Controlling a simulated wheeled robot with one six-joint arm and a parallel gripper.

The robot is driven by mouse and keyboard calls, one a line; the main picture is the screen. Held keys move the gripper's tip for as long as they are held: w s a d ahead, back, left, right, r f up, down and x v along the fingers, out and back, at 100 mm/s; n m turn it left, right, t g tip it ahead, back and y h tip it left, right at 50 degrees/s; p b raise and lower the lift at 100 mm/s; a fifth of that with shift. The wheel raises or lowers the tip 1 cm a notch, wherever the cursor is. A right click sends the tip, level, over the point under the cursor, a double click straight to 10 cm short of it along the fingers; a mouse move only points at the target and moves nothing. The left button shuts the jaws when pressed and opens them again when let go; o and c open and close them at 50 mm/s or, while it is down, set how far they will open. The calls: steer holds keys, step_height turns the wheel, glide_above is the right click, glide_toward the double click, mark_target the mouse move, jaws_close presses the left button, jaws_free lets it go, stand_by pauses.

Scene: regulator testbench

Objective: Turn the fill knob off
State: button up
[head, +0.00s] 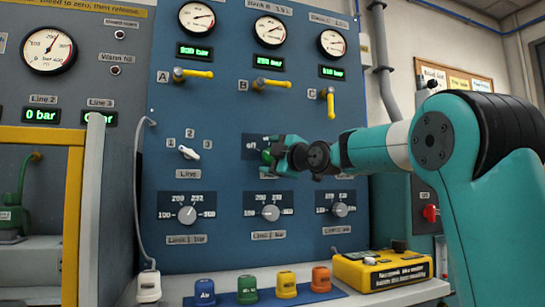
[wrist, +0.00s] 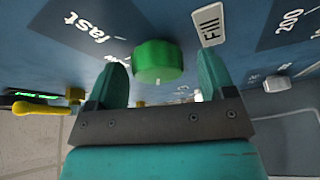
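The fill knob (wrist: 158,60) is green and round and sits on the blue panel, between the word "fast" and the "Fill" label (wrist: 209,24) in the wrist view. A small pale mark shows on its near edge; which setting it points to I cannot tell. In the head view only a green sliver of the knob (head: 267,156) shows, beside the word "off"; my gripper hides the rest. My gripper (wrist: 162,82) is open, one teal finger on each side of the knob, with gaps on both sides. In the head view my gripper (head: 276,153) is close to the panel.
Line selector (head: 189,152) is left of the knob; three grey limit dials (head: 187,215) sit below. Yellow valve levers (head: 272,83) are above. Coloured blocks (head: 246,290) and a yellow box (head: 381,268) stand on the ledge. A white cable hangs at left.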

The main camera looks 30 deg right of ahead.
steer(key=s+d+f, duration=0.1)
steer(key=s+f, duration=0.1)
steer(key=s, duration=1.5)
steer(key=shift+s+d+b, duration=0.15)
steer(key=shift+d+b, duration=0.15)
steer(key=shift+b, duration=0.1)
